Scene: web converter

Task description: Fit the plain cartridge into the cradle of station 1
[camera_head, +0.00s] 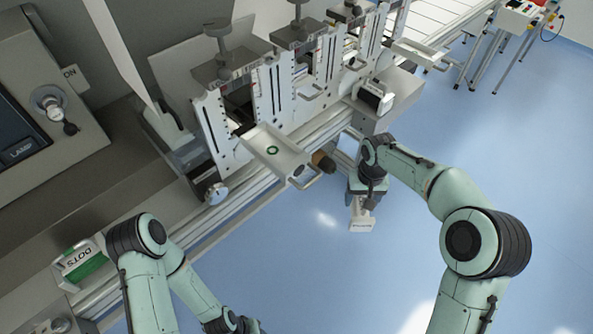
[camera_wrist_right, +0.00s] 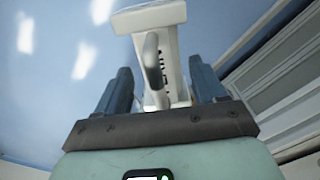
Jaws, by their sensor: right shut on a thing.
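My right gripper (camera_head: 362,200) is shut on a white cartridge (camera_head: 361,222), held over the blue floor in front of the machine. In the right wrist view the cartridge (camera_wrist_right: 150,17) sits between the two dark fingers of the gripper (camera_wrist_right: 160,67), with its handle toward the camera. Dark lettering on it is too small to read. The nearest station (camera_head: 224,120) has a white cradle tray (camera_head: 270,154) pulled out, with a green ring mark on its floor and no cartridge in it. I cannot read the station numbers. My left gripper is out of sight; only its arm shows.
A green-and-white cartridge marked DOTS (camera_head: 83,262) rests on the ledge at lower left. A white-and-black cartridge (camera_head: 375,97) lies on a grey block right of the stations. A front rail (camera_head: 240,205) runs below the trays. The space in front is open floor.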

